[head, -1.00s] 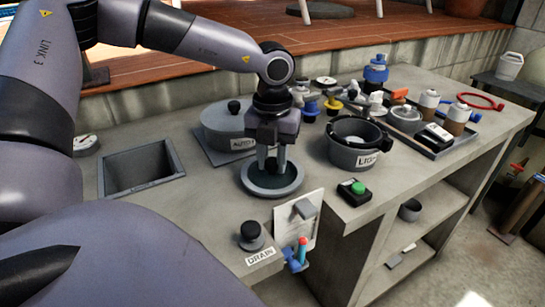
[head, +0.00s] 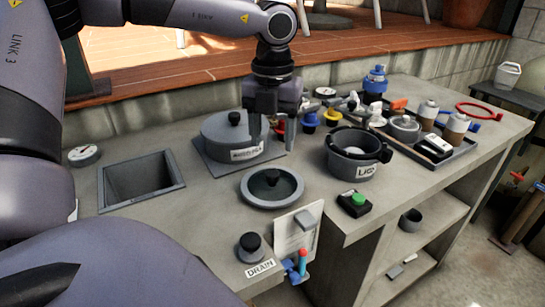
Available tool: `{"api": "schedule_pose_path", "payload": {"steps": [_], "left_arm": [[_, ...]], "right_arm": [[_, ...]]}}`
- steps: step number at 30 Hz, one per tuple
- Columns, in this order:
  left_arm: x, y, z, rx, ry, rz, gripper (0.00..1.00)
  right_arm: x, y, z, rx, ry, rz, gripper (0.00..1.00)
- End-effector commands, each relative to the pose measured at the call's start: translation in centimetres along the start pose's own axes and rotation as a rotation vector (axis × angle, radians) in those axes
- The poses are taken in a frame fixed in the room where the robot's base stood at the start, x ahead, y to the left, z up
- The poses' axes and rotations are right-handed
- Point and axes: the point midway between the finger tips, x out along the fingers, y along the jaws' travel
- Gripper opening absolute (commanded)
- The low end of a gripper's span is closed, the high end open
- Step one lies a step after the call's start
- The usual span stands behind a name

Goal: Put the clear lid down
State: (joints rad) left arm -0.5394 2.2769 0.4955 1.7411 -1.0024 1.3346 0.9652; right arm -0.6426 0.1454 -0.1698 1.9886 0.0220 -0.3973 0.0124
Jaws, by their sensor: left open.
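The clear lid (head: 284,189) is a round, dark see-through disc with a grey rim and a small dark knob. It lies flat on the concrete counter (head: 215,225), in front of the grey lidded pot and left of the open pot. My left gripper (head: 272,143) is open and empty. It points down above and behind the lid, apart from its knob, with its fingers in front of the right side of the lidded pot. My right gripper does not show.
The grey lidded pot (head: 225,137) stands behind. The open dark pot (head: 352,160), a green-button box (head: 355,203) and a tray of bottles (head: 452,155) are to the right. A square opening (head: 140,178) is at left; a drain knob (head: 250,243) is in front.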

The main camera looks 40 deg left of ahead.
Motion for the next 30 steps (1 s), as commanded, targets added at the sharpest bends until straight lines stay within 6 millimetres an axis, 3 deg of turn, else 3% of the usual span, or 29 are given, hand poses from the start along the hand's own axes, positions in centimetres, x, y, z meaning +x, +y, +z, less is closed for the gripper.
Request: {"api": "schedule_pose_path", "payload": {"steps": [3,9,30], "left_arm": [[-2.1,0.0,0.1,-0.001,-0.003,0.001,0.56],[-3.8,0.0,0.0,0.000,0.000,0.000,0.56],[-3.9,0.0,0.0,0.000,0.001,0.000,0.56]], "right_arm": [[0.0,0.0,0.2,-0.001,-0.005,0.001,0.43],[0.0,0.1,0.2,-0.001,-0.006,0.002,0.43],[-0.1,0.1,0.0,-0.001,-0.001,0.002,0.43]]}}
